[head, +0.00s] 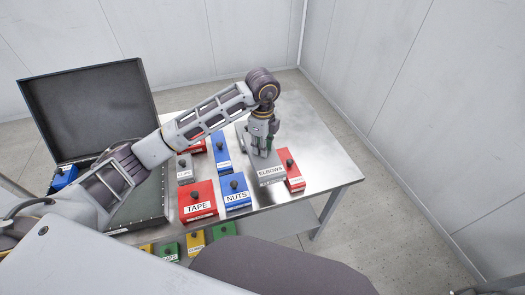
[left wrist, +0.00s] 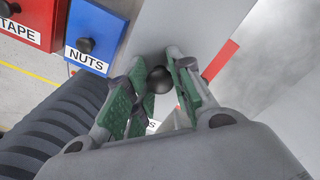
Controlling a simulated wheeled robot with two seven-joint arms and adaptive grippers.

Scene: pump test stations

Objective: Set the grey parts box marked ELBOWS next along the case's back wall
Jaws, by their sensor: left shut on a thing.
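The grey ELBOWS parts box (head: 270,172) is on the right part of the metal table, its label facing me. My left gripper (head: 263,146) is over it, pointing down. In the left wrist view its green-padded fingers (left wrist: 158,88) are shut on the box's round black knob (left wrist: 160,79). I cannot tell whether the box touches the table. The black case (head: 150,211) stands open at the left with its lid (head: 88,108) up. A blue box (head: 63,178) sits at the case's left end. My left arm hides much of the case's inside. My right gripper is not in view.
A red box (head: 291,168) stands close to the right of ELBOWS. Left of it are blue NUTS (head: 235,192), red TAPE (head: 197,205), another blue box (head: 221,150) and a small grey box (head: 184,168). Yellow and green boxes (head: 222,230) are lower in front. The table's right end is clear.

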